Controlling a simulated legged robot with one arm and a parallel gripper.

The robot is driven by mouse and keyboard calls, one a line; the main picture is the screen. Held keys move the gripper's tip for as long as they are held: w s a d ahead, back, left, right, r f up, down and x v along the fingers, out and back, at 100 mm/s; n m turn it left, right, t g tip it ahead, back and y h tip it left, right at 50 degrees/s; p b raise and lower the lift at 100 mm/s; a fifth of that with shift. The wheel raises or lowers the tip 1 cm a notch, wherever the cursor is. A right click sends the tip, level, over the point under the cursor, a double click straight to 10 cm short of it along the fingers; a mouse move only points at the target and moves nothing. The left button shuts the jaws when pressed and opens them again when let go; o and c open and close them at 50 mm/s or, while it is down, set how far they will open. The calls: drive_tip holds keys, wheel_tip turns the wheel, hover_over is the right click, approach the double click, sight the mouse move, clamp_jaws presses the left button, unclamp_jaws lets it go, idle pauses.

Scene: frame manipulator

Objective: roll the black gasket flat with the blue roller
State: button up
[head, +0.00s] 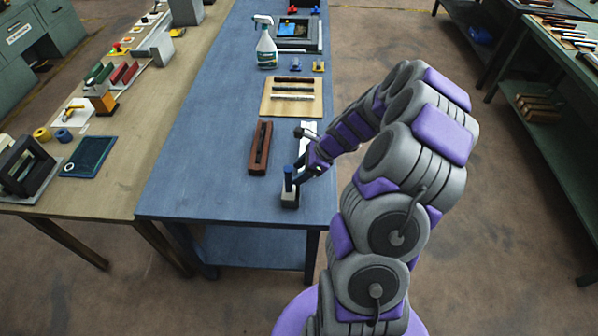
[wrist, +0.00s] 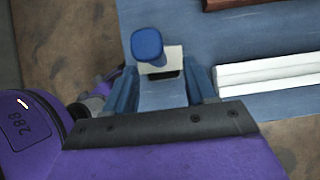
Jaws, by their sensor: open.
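The blue roller (head: 288,181) stands near the front right of the blue table, its blue handle upright above a pale block. In the wrist view its blue handle top (wrist: 147,44) and pale block (wrist: 172,59) lie just beyond the fingertips, roughly centred between them. My gripper (wrist: 162,84) is open and empty, close beside the roller; I cannot tell whether it touches. A white grooved profile (wrist: 265,74) lies to the right in the wrist view, partly hidden by my arm in the head view. I cannot make out the black gasket for certain.
A brown slotted block (head: 260,148) lies left of my gripper. Further back are a wooden board (head: 268,110) with several strips, a spray bottle (head: 265,45) and a framed tray (head: 300,45). The table (head: 200,150) is clear on its left side; its front edge is near the roller.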

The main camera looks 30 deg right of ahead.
sight(291, 178)
drive_tip(key=a+f, duration=0.1)
drive_tip(key=w+a+f, duration=0.1)
drive_tip(key=a, duration=0.1)
drive_tip(key=a+f, duration=0.1)
drive_tip(key=shift+w+a+f, duration=0.15)
drive_tip(key=shift+w+f, duration=0.15)
drive_tip(key=shift+d+f, duration=0.15)
drive_tip(key=shift+d, duration=0.6)
drive_tip(key=shift+d+f, duration=0.1)
drive_tip(key=shift+d, duration=0.75)
drive_tip(key=shift+c, duration=0.7)
drive_tip(key=shift+a+r, duration=0.1)
drive_tip(key=shift+a, duration=1)
drive_tip(key=c, duration=0.4)
drive_tip(key=shift+a, duration=0.3)
drive_tip(key=c, duration=0.3)
drive_tip(key=shift+d, duration=0.2)
clamp_jaws()
drive_tip(key=shift+d, duration=0.8)
drive_tip(key=shift+a, duration=0.55)
drive_tip(key=shift+d, duration=0.35)
